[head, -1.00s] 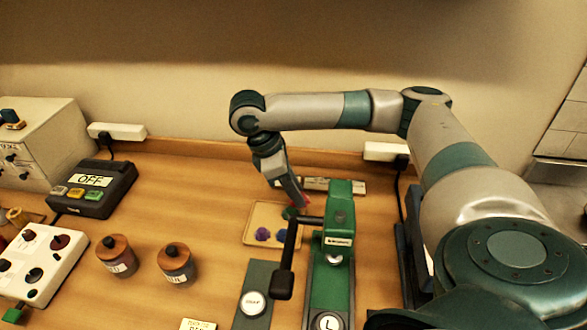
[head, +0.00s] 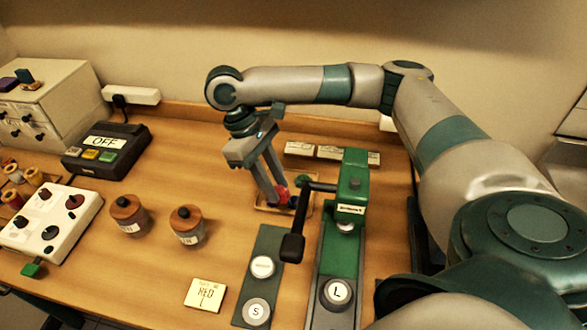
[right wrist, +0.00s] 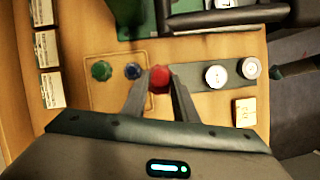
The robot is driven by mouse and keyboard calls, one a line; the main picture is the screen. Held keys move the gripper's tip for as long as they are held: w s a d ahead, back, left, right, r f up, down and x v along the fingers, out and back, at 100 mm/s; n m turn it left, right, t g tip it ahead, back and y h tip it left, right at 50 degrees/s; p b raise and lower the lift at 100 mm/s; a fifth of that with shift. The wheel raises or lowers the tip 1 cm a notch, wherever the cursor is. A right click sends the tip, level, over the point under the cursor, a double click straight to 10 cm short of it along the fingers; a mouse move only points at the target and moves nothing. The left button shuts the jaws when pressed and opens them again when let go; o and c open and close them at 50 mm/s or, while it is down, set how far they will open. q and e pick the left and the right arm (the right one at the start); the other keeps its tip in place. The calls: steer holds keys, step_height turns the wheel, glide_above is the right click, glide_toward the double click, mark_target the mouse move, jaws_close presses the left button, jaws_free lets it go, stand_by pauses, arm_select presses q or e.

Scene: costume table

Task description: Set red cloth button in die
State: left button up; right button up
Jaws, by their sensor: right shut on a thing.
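My right gripper (head: 281,197) is shut on the red cloth button (head: 283,193), over or near the small wooden tray (head: 299,208). In the right wrist view the red button (right wrist: 159,79) sits between the fingertips, at the tray's edge. How high it is held is hard to tell. The green hand press (head: 352,185) stands just right of the gripper, its dark lever reaching left. A round die marked L (head: 338,292) sits on the press's base. A die marked S (head: 257,311) sits on the dark strip to its left. My left gripper is not in view.
A green button (right wrist: 101,70) and a blue button (right wrist: 133,71) lie on the tray. A note (head: 206,294) lies left of the strip. Two lidded jars (head: 187,226), a white box with knobs (head: 50,225) and an OFF device (head: 105,150) stand left. The wood between jars and tray is clear.

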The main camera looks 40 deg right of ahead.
steer(key=s+a+m+y, duration=0.2)
steer(key=a+m, duration=0.3)
steer(key=a, duration=0.3)
steer(key=shift+a+b, duration=0.35)
steer(key=shift+b, duration=0.05)
steer(key=shift+r, duration=0.1)
